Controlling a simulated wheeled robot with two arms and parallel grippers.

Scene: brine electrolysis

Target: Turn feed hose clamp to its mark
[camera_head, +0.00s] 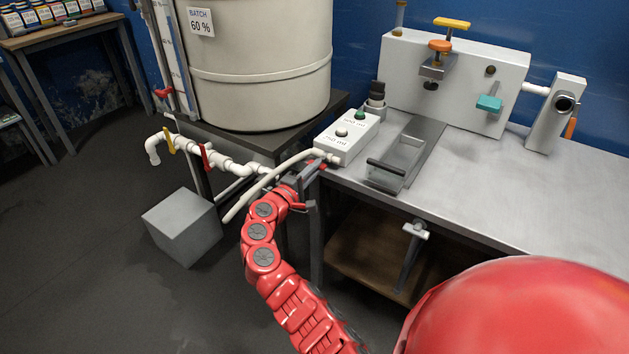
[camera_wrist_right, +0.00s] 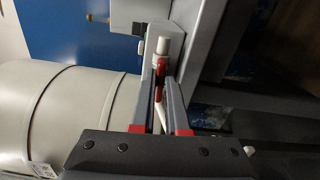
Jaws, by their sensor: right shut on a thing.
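My right gripper (camera_head: 312,172) reaches the front left corner of the steel bench, where a white hose (camera_head: 262,190) meets the white switch box. In the right wrist view, its fingers (camera_wrist_right: 162,85) are closed around a small dark red piece, which I take for the feed hose clamp (camera_wrist_right: 160,68). A white pipe end (camera_wrist_right: 162,46) shows just beyond it. In the head view, the fingers mostly hide the clamp, and I cannot make out its mark. My left gripper is not in view.
The white switch box (camera_head: 347,138) and a clear tray (camera_head: 397,160) stand on the bench (camera_head: 480,190). A large drum (camera_head: 262,60) stands behind on a dark stand. White piping with red (camera_head: 206,156) and yellow (camera_head: 169,140) levers runs beside a grey block (camera_head: 182,226).

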